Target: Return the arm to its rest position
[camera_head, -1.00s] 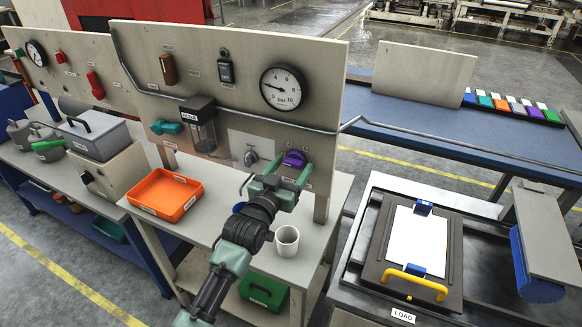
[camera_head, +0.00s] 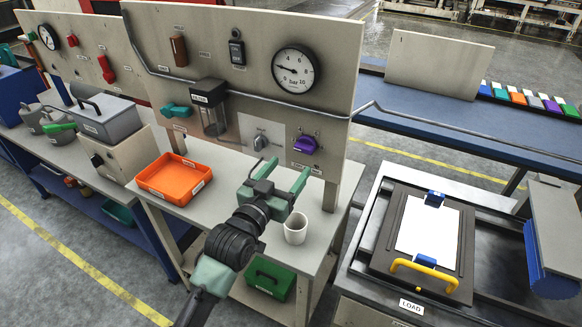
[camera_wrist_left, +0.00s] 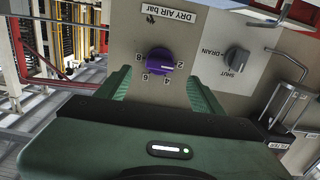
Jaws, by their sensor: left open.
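My left arm comes in from the bottom of the head view. Its green left gripper (camera_head: 286,169) is open and empty, in front of the panel (camera_head: 340,120) and above the small table. The purple knob (camera_head: 304,145) on the panel is beyond the fingertips and apart from them. In the left wrist view the purple knob (camera_wrist_left: 159,62) shows ahead, between the directions of the two open fingers, on a dial under a "DRY AIR bar" label. My right gripper is not in view.
A white cup (camera_head: 296,228) stands on the table (camera_head: 225,205) close beside and below the gripper. An orange tray (camera_head: 172,180) is to the left. A pressure gauge (camera_head: 296,69) and a grey drain knob (camera_head: 261,142) are on the panel. The press platen (camera_head: 385,240) lies to the right.

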